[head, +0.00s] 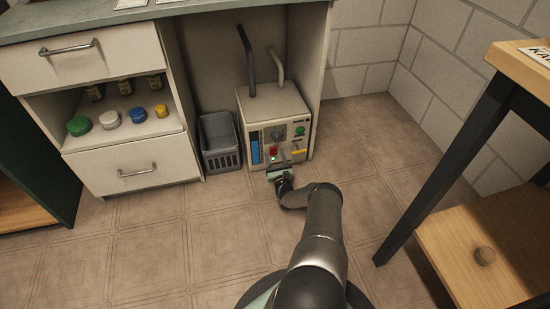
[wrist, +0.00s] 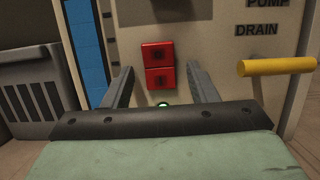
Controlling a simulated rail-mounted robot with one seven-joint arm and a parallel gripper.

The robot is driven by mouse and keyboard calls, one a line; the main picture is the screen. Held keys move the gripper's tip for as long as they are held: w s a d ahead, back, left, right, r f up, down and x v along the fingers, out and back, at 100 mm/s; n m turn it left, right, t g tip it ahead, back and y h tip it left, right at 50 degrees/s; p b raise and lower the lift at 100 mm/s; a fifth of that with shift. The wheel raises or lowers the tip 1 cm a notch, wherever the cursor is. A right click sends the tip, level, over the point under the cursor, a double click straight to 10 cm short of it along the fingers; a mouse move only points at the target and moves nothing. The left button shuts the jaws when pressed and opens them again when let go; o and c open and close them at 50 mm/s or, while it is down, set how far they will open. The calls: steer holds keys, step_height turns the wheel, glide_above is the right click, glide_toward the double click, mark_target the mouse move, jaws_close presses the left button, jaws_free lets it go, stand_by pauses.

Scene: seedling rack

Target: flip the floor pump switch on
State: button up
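The floor pump (head: 272,108) is a cream box standing on the floor under the counter, with dark and grey hoses rising from its top. Its red switch (wrist: 158,67) is a two-part rocker on the front panel, with a small green light (wrist: 163,104) just below it. The switch also shows small in the head view (head: 273,151). My gripper (wrist: 160,80) is open in front of the panel, one finger on each side of the switch. The fingers look empty. I cannot tell whether the fingertips touch the panel.
A yellow drain handle (wrist: 277,66) sticks out right of the switch. A blue gauge strip (wrist: 88,45) is to the left. A grey basket (head: 219,142) stands left of the pump. A wooden-topped table (head: 520,60) is at the right; the floor between is clear.

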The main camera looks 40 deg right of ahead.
steer(key=p+v, duration=0.2)
steer(key=v, duration=0.5)
steer(key=shift+s+a+f, duration=0.1)
steer(key=shift+s, duration=0.2)
